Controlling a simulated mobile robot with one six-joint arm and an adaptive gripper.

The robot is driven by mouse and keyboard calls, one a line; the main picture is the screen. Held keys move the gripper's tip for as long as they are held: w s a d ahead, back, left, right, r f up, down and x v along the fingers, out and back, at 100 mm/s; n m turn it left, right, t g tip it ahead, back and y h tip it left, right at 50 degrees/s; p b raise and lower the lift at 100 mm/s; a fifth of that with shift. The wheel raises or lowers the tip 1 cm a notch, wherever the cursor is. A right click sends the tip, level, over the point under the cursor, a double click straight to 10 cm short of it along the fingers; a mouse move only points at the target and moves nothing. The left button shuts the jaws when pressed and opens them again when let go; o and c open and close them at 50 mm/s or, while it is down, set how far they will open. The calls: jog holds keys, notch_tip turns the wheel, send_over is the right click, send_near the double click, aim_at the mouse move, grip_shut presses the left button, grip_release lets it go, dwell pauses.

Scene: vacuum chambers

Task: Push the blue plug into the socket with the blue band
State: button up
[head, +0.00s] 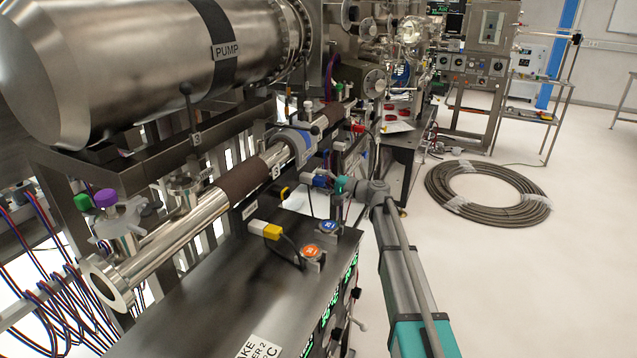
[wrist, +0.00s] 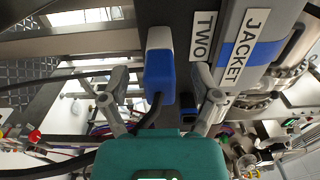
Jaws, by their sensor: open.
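The blue plug (wrist: 160,78) has a pale grey front end and a black cable at its back. In the wrist view it lies between the two fingers of my gripper (wrist: 160,88), with a gap on both sides. My gripper is open. In the head view the gripper (head: 328,185) is beside the pipe, and the plug's blue body (head: 319,182) shows at its tip. A blue band (wrist: 232,56) crosses the grey collar labelled JACKET TWO, right of the plug; the collar (head: 301,146) is on the pipe in the head view.
A yellow-and-white plug (head: 266,230) lies on the dark cabinet top (head: 215,265). The large PUMP cylinder (head: 150,60) is above left. A coiled hose (head: 445,190) lies on open floor at right.

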aim_at(325, 182)
grip_shut()
dwell(0.3)
jog(key=shift+d, duration=0.2)
jog(key=shift+s+d, duration=0.3)
jog(key=shift+d, duration=0.25)
jog(key=shift+s+d, duration=0.2)
jog(key=shift+d, duration=0.3)
jog(key=shift+v, duration=0.75)
jog(key=shift+v, duration=0.95)
jog(key=shift+w, duration=0.1)
